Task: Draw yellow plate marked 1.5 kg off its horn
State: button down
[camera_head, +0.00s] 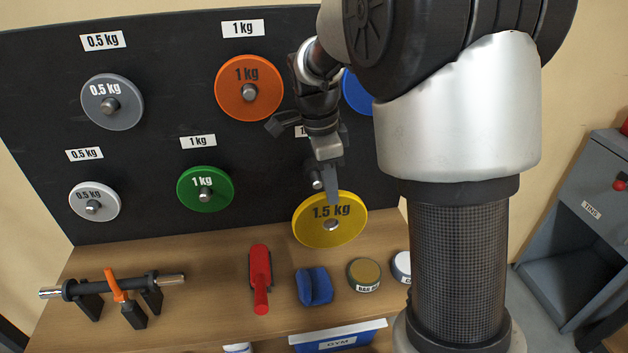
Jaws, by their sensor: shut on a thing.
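The yellow plate marked 1.5 kg (312,230) is at the lower right of the black board, tilted with its face toward me. My gripper (333,197) comes down from above and is shut on the plate's upper rim. The plate's grey-ringed centre hole shows below the fingers. A short metal horn (316,180) shows on the board just above and left of the plate, apart from the hole. The plate looks clear of that horn, in front of the board. The far finger and the plate's back are hidden.
Below, the wooden bench (190,290) holds a short bar, a red-handled brush, a blue item and round tins.

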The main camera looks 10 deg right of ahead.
jog(key=s+r, duration=0.2)
jog(key=s, duration=0.5)
jog(key=shift+s, duration=0.25)
dwell(0.6)
dwell(0.4)
